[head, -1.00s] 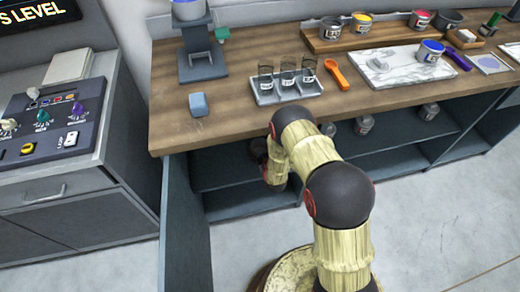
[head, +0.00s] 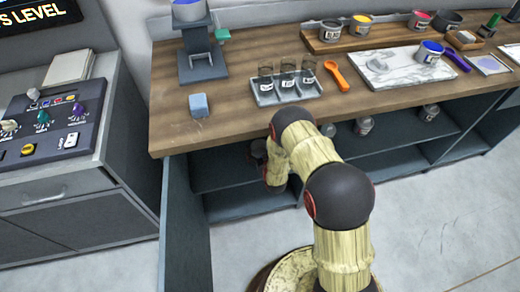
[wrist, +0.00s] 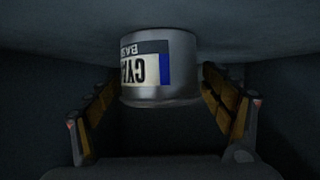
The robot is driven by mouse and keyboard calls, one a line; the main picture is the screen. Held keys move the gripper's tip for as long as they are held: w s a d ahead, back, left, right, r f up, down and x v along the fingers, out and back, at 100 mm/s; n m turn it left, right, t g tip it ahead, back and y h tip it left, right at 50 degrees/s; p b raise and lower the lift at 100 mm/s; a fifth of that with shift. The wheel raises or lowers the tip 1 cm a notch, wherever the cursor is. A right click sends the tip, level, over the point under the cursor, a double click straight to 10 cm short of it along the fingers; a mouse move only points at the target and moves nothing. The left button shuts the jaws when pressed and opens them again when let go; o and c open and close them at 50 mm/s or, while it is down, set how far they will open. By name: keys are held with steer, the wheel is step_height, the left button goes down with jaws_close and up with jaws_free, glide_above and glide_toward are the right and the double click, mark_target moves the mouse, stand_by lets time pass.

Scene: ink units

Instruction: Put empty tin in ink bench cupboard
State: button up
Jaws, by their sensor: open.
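A grey metal tin (wrist: 160,85) with a white, black and blue label shows in the wrist view, its lettering upside down. It touches the dark shelf surface (wrist: 160,20) along the picture's top. My gripper (wrist: 158,92) is open, with one finger on each side of the tin and dark gaps beside it. In the head view my arm reaches into the ink bench cupboard (head: 240,200), below the wooden top. Its dark door (head: 186,225) stands open at the left. The tin and fingertips are hidden there.
Several jars, including one grey jar (head: 363,126), stand on the cupboard's upper shelf to the right of my arm. The bench top (head: 230,135) overhangs the opening. It bears a glass rack (head: 285,92), a blue block (head: 199,105) and a marble slab (head: 385,75).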

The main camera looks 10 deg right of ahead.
steer(key=p+v, duration=0.4)
steer(key=v, duration=0.7)
steer(key=shift+s+r, duration=0.2)
steer(key=shift+s, duration=0.3)
